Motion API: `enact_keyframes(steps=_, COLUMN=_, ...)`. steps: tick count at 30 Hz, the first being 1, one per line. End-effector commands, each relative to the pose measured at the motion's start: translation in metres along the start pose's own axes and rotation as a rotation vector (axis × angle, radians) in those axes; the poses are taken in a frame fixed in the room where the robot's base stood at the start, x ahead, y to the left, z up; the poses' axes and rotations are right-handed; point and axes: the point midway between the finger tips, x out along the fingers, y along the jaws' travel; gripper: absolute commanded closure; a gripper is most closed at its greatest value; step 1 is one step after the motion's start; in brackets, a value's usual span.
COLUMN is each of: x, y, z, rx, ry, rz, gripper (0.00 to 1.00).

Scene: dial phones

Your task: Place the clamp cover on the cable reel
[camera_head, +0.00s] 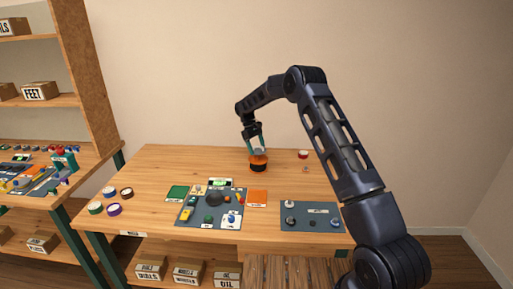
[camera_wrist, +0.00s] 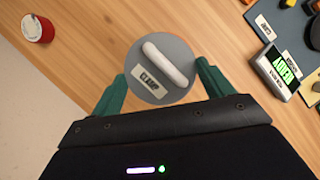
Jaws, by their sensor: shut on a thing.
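The clamp cover (camera_wrist: 160,70) is a round grey disc with a white bar handle and a label reading CLAMP. My gripper (camera_wrist: 160,85) has its green fingers on both sides of the disc and is shut on it. In the head view, my gripper (camera_head: 259,148) is above the cable reel (camera_head: 258,165), an orange and black round thing on the table. The grey cover (camera_head: 260,150) shows between the fingers, directly over the reel. I cannot tell whether the cover touches the reel.
A red and white roll (camera_head: 303,154) stands right of the reel. Grey mats (camera_head: 195,216) with parts and a display (camera_wrist: 278,68) lie nearer the front. Several coloured rings (camera_head: 110,192) lie at the left. The table's back left is clear.

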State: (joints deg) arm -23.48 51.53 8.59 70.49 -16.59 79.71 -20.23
Motion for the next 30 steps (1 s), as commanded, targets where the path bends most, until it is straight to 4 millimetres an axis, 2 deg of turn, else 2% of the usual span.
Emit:
enact_keyframes(steps=25, x=0.012, y=0.000, z=-0.005, rx=0.000, ry=0.001, rz=0.001, gripper=0.47)
enact_keyframes(steps=26, x=0.012, y=0.000, z=-0.005, rx=0.000, ry=0.000, rz=0.001, gripper=0.19)
enact_keyframes(steps=29, x=0.012, y=0.000, z=-0.005, rx=0.000, ry=0.001, rz=0.000, gripper=0.00)
enact_keyframes(steps=30, x=0.012, y=0.000, z=-0.005, rx=0.000, ry=0.001, rz=0.000, gripper=0.00)
